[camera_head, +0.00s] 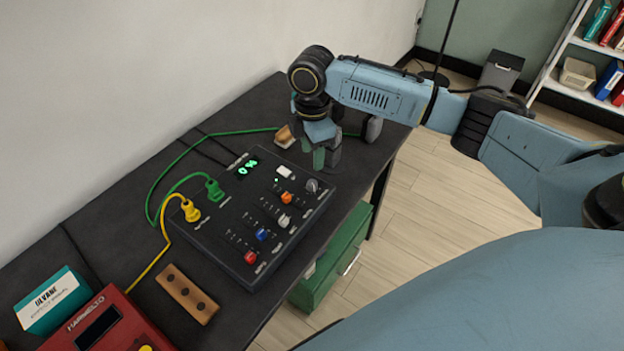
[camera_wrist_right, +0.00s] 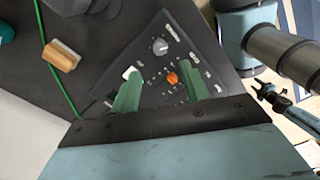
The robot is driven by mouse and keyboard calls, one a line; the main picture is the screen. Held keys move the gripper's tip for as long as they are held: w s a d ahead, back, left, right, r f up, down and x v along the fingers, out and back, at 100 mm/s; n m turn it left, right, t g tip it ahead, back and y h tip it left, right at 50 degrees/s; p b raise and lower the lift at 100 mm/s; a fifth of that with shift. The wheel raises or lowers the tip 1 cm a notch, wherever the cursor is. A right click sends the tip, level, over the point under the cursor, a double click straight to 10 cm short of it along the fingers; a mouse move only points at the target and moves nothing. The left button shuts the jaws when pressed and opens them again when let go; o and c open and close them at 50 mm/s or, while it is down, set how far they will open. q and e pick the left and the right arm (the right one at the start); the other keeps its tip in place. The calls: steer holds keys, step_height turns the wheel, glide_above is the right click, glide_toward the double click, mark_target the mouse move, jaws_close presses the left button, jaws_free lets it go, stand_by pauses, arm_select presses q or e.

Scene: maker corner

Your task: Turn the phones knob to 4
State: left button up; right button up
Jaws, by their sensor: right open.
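The black control box (camera_head: 228,235) lies on the dark workbench, with a lit green display (camera_head: 247,167) and several knobs. A grey round knob (camera_head: 312,185) sits in its far right corner and also shows in the wrist view (camera_wrist_right: 160,46). The box's printed labels are too small to read, so I cannot tell which knob is phones. An orange knob (camera_head: 286,198) is beside it. My right gripper (camera_head: 326,157) points down above the box's far end, open and empty. In the wrist view its green fingertips (camera_wrist_right: 162,93) are apart, clear of the grey knob.
Green and yellow plugs (camera_head: 190,210) with cables stand at the box's left edge. A wooden block (camera_head: 285,136) lies behind the box, a drilled wooden strip (camera_head: 187,293) in front. A small dark claw (camera_wrist_right: 268,92), perhaps my left gripper, shows in the wrist view.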

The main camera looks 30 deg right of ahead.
mark_target(312, 183)
step_height(312, 183, down, 10)
steer(key=shift+r+b, duration=0.15)
steer(key=shift+b, duration=0.7)
arm_select(q)
steer(key=a+f, duration=0.2)
steer(key=shift+a, duration=0.3)
steer(key=shift+d, duration=0.1)
arm_select(e)
steer(key=shift+c, duration=0.3)
